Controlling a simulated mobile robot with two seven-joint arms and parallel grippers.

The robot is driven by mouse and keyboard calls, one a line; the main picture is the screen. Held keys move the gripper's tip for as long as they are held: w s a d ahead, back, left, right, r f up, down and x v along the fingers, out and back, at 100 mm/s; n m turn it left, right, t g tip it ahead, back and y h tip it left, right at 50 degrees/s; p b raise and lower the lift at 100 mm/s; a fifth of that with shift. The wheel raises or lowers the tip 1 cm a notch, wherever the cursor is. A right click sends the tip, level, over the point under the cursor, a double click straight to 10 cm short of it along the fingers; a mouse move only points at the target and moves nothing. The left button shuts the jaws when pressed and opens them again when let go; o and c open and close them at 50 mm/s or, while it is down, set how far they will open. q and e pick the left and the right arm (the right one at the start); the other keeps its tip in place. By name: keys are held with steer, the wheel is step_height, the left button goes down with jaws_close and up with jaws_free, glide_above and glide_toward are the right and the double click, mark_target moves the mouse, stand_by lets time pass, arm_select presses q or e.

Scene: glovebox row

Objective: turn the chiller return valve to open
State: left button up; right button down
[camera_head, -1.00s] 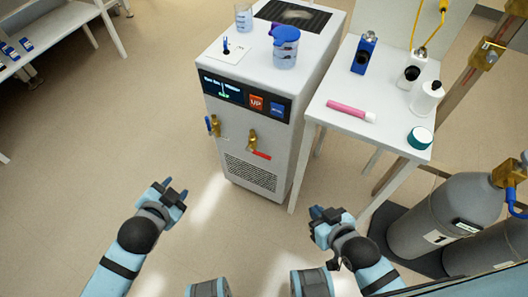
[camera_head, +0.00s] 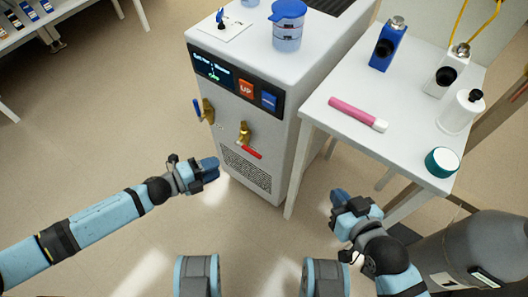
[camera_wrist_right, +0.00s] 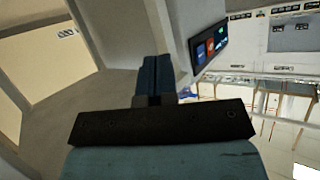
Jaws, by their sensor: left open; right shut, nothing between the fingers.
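The chiller (camera_head: 235,150) is a white cabinet with two brass valves on its front. The left valve (camera_head: 207,111) has a blue handle standing roughly upright. The right valve (camera_head: 243,133) has a red handle (camera_head: 251,153) lying nearly level, slightly tilted. No label tells which is the return. My left gripper (camera_head: 213,168) is open and empty, below the blue-handled valve and left of the red one, apart from both in the picture. My right gripper (camera_head: 338,197) is shut and empty, right of the chiller. Its fingers (camera_wrist_right: 154,75) show in the right wrist view.
A display panel (camera_head: 236,83) sits above the valves. A blue-lidded jug (camera_head: 288,30) stands on top. A gas cylinder (camera_head: 470,245) stands lower right. Floor at left is clear.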

mark_target(253, 151)
arm_select(q)
steer(key=b+x, duration=0.2)
steer(key=x, duration=1.1)
steer(key=shift+f, duration=0.1)
steer(key=shift+w+d+b, duration=0.2)
steer(key=shift+d+b, duration=0.1)
steer(key=shift+d, duration=0.05)
arm_select(e)
steer(key=a+r, duration=0.1)
steer(key=w+r+t+y, duration=0.1)
steer(key=r, duration=0.1)
steer(key=a+r+t, duration=0.1)
steer(key=r, duration=0.1)
steer(key=shift+w+a+y, duration=0.3)
steer(key=shift+r, duration=0.1)
arm_select(q)
jaws_close()
